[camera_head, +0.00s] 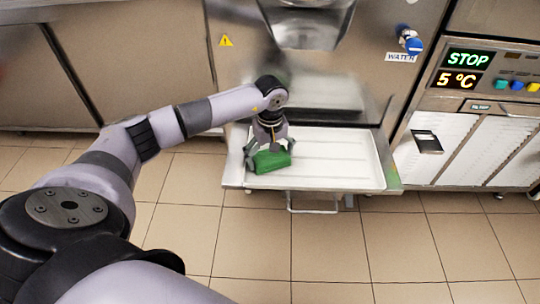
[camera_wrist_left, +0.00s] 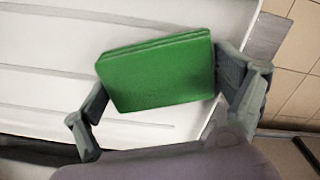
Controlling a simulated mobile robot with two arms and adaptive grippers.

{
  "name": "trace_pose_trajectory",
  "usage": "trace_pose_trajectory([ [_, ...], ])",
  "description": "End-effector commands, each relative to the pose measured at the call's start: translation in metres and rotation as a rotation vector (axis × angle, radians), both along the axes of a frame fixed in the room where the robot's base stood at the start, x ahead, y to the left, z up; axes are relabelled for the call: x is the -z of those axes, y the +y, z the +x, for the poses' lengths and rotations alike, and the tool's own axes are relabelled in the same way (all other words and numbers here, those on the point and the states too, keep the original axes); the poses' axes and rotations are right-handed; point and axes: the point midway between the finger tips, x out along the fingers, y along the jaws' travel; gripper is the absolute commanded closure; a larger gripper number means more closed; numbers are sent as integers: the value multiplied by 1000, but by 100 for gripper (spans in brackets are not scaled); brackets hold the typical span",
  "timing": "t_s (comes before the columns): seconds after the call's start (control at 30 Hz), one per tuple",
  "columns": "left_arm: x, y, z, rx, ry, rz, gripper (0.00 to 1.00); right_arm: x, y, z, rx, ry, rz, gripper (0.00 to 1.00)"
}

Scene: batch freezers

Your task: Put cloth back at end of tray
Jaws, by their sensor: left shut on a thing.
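The cloth is a folded green block (camera_head: 272,161) at the left end of the white tray (camera_head: 340,160), near the tray's front-left corner. My left gripper (camera_head: 268,155) points down over that end and is shut on the cloth. In the left wrist view the cloth (camera_wrist_left: 157,72) sits between the two fingers (camera_wrist_left: 165,100), with the white ridged tray (camera_wrist_left: 45,65) behind it. I cannot tell whether the cloth touches the tray. My right gripper is not in view.
The tray juts out from a steel machine (camera_head: 310,85). A blue-handled water tap (camera_head: 408,40) is above right. A control panel (camera_head: 490,75) reads STOP and 5 °C. The tray's middle and right are bare. Tiled floor (camera_head: 330,245) lies in front.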

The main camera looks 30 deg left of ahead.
Motion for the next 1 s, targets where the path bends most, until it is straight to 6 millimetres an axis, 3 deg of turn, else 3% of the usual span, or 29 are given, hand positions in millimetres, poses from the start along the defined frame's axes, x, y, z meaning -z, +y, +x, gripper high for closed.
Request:
trace_pose_trajectory([
  [0.33,3,0,0,0,0,0,35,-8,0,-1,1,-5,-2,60],
  [0.37,3,0,0,0,0,0,7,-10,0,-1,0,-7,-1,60],
  [0.47,2,0,0,0,0,0,0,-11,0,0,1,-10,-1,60],
  [0.9,0,0,0,0,0,0,0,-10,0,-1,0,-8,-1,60],
  [1.0,-13,1,1,0,-4,1,0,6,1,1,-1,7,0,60],
])
